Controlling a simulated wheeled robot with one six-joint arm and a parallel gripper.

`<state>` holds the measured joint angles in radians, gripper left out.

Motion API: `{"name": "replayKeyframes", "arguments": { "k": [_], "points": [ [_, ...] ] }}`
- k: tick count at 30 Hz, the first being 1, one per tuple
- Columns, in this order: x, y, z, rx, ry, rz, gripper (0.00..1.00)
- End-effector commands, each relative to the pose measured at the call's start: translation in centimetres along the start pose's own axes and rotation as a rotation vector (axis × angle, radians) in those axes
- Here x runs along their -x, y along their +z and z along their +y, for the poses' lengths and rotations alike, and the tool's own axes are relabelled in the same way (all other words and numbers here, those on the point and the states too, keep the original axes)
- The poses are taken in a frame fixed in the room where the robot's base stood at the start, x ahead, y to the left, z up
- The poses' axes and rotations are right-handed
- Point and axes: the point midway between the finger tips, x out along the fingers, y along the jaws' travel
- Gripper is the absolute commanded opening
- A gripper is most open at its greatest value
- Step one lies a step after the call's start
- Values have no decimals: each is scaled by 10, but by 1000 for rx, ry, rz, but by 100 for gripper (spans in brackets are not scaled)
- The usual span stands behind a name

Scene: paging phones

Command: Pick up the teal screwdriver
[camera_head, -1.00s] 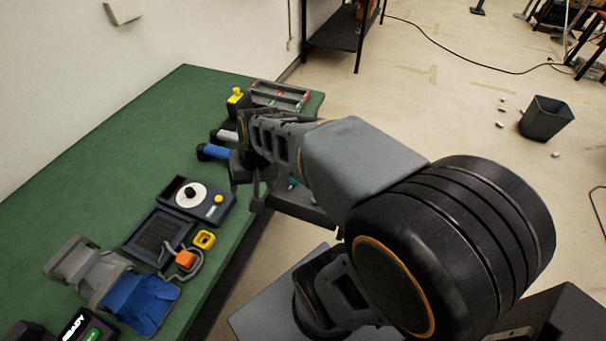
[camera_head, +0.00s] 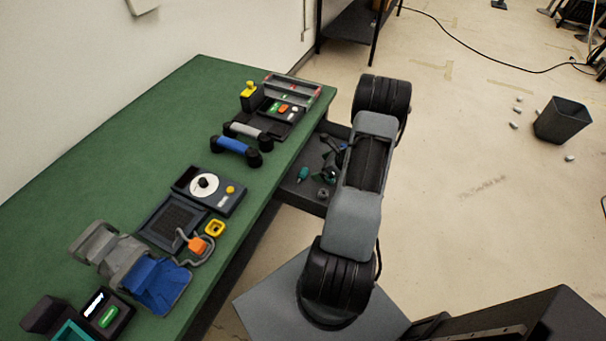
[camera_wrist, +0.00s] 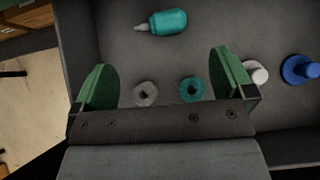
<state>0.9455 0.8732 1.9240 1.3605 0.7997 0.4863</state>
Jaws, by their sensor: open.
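The teal screwdriver (camera_wrist: 165,22) lies in a dark grey tray (camera_wrist: 115,45), seen at the top of the wrist view. It has a fat teal handle with a short grey tip pointing left. It also shows in the head view (camera_head: 303,174), at the left part of the tray (camera_head: 299,198) beside the green table. My gripper (camera_wrist: 165,79) is open and empty, its two green fingers wide apart. The screwdriver lies beyond the fingertips, in line with the gap between them. In the head view my arm covers part of the tray and the gripper is hard to make out.
Near the fingers lie a grey ring (camera_wrist: 146,93) and a teal ring (camera_wrist: 191,89). A white piece (camera_wrist: 257,72) and a blue piece (camera_wrist: 300,69) lie right of the right finger. The green table (camera_head: 150,110) with several devices borders the tray on the left.

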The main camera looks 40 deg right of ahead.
Motion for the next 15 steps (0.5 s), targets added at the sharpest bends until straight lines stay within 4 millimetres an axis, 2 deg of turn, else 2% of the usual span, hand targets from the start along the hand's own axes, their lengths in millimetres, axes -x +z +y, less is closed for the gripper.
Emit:
{"name": "replayKeyframes", "arguments": {
  "k": [1,6,10,15],
  "points": [
    [-11,0,1,-3,4,0,100],
    [-40,0,2,-1,4,1,100],
    [-56,0,1,0,3,1,100],
    [-66,0,1,1,1,1,100]
  ]
}}
